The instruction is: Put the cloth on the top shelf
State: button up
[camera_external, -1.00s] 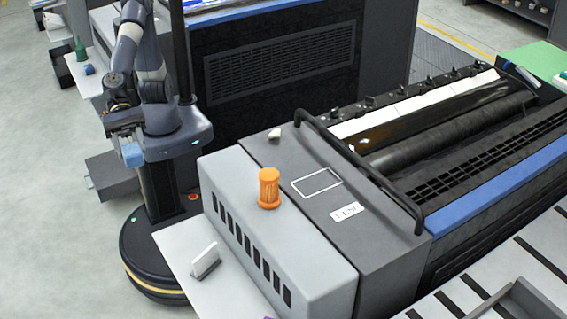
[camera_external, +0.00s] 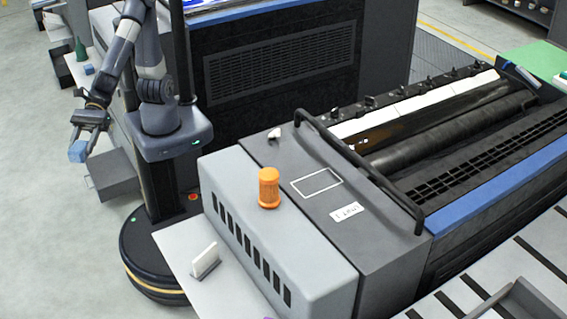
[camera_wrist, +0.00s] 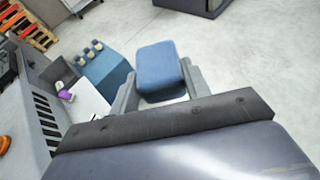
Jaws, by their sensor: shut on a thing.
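A blue cloth (camera_wrist: 160,70), shaped like a folded block, is between the fingers of my gripper (camera_wrist: 158,92) in the wrist view. In the external view the blue cloth (camera_external: 78,151) hangs at the tip of my gripper (camera_external: 84,138), at the far left above the floor. My gripper is shut on it and holds it in the air, clear of any surface. I cannot make out a top shelf for certain in these frames.
An orange cylinder (camera_external: 268,188) stands on the grey printing unit (camera_external: 300,250). A grey box (camera_external: 110,176) stands low behind my arm. Open floor (camera_external: 50,230) lies at left.

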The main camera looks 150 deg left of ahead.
jog(key=w+a+r+n+t+y, duration=0.25)
jog(key=w+a+n+y, duration=0.25)
jog(key=w+a, duration=0.75)
jog(key=n+g+y+p, duration=0.3)
jog(key=n+y, duration=0.9)
jog(key=y, duration=0.1)
send_over(267, 163)
jog(key=w+d, duration=0.2)
jog(key=w, duration=0.1)
notch_tip(267, 163, down, 9)
jog(key=shift+w+a+r, duration=0.15)
jog(key=shift+r, duration=0.05)
jog(key=shift+f, duration=2.05)
jog(key=shift+f+b, duration=0.2)
jog(key=shift+b, duration=0.15)
jog(key=o, duration=1)
jog(key=shift+c, duration=0.2)
jog(key=shift+r, duration=0.1)
